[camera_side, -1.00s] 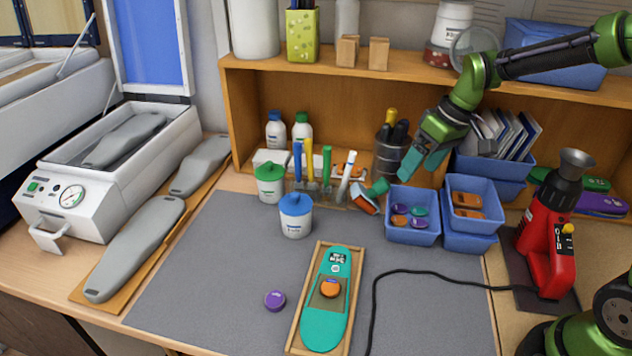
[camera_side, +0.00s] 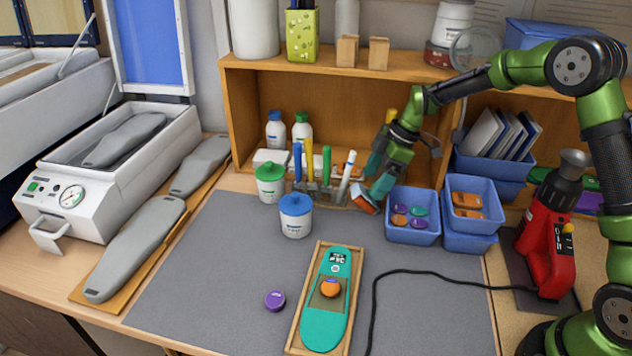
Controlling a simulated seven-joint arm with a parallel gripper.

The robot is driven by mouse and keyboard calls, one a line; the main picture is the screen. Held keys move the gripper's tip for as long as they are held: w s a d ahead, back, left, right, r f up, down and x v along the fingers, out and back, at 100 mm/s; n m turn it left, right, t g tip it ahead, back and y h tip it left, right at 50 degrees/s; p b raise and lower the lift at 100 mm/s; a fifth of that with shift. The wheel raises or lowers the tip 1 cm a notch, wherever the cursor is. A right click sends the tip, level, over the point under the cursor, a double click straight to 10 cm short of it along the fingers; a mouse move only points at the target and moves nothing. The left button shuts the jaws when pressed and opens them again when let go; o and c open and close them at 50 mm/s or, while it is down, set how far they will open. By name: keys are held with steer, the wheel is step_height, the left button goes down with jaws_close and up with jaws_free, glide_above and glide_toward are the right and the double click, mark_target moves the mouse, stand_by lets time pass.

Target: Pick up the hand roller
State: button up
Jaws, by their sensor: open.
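My gripper (camera_side: 375,184) has teal fingers and is open. It points down and left at the back of the bench, between the tool rack and the blue bins. A small orange-faced piece with a pale edge (camera_side: 364,201) is right at the fingertips, at the right end of the rack. It may be the hand roller, but it is too small and too covered by the fingers to be sure. I cannot tell whether the fingers touch it.
The clear tool rack (camera_side: 320,190) holds upright coloured tools. Blue bins (camera_side: 413,235) stand close on the right. A blue-lidded jar (camera_side: 296,216), a teal insole (camera_side: 322,315) in a wooden tray and a purple disc (camera_side: 275,300) are in front. The grey mat (camera_side: 215,280) has free room.

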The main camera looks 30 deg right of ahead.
mark_target(366, 192)
steer(key=x, duration=0.5)
steer(key=shift+w+d+f, duration=0.1)
steer(key=shift+w+f, duration=0.2)
steer(key=shift+f, duration=0.1)
steer(key=shift+r, duration=0.1)
steer(key=c, duration=1.5)
